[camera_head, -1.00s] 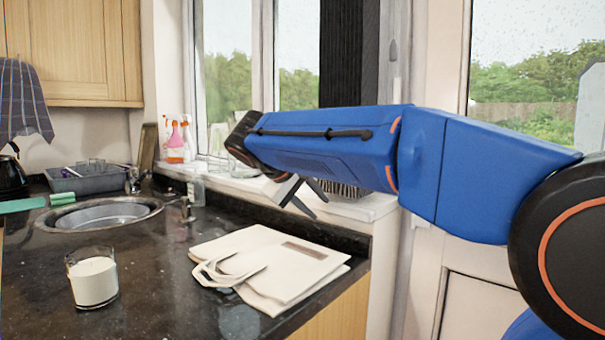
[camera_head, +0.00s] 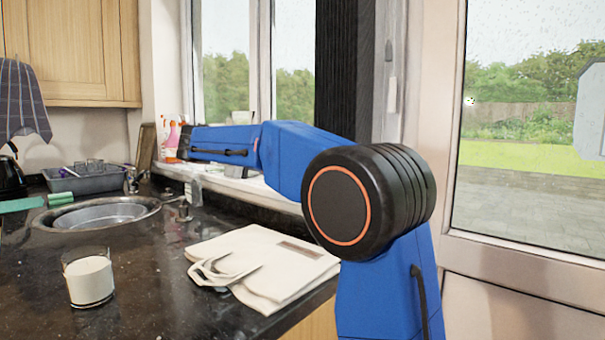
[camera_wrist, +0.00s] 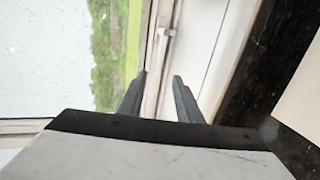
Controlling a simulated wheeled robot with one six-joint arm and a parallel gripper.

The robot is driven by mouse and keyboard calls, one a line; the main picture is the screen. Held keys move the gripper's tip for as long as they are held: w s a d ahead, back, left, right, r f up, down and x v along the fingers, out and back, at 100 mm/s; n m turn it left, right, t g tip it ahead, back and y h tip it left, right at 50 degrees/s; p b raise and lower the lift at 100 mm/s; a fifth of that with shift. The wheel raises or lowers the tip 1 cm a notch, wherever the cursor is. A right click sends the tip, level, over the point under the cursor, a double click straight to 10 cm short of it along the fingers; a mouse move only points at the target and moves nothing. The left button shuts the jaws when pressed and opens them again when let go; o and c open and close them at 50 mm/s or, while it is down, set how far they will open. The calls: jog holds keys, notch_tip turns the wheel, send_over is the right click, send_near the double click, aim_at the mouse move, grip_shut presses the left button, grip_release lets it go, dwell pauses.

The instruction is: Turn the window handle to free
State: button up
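In the wrist view, a small white window handle (camera_wrist: 166,34) sits on the pale window frame, beyond my fingertips and near the top edge. My gripper (camera_wrist: 160,84) is open, with two dark fingers apart and nothing between them. The fingers point toward the frame, with a visible gap to the handle. In the head view, my arm reaches left across the window front and my gripper cannot be made out at its far end. A slim pale fitting (camera_head: 392,93) shows on the upright between window and door; I cannot tell if it is the same handle.
The dark granite counter (camera_head: 140,285) holds a folded cream bag (camera_head: 270,262), a glass of milk (camera_head: 89,278), a round sink (camera_head: 100,212) and a grey dish rack (camera_head: 90,180). Spray bottles (camera_head: 172,138) stand by the sill. A glazed door (camera_head: 530,190) is on the right.

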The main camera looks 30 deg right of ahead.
jog(key=x, duration=1.6)
jog(key=shift+d+f, duration=0.1)
jog(key=shift+d, duration=0.1)
grip_shut()
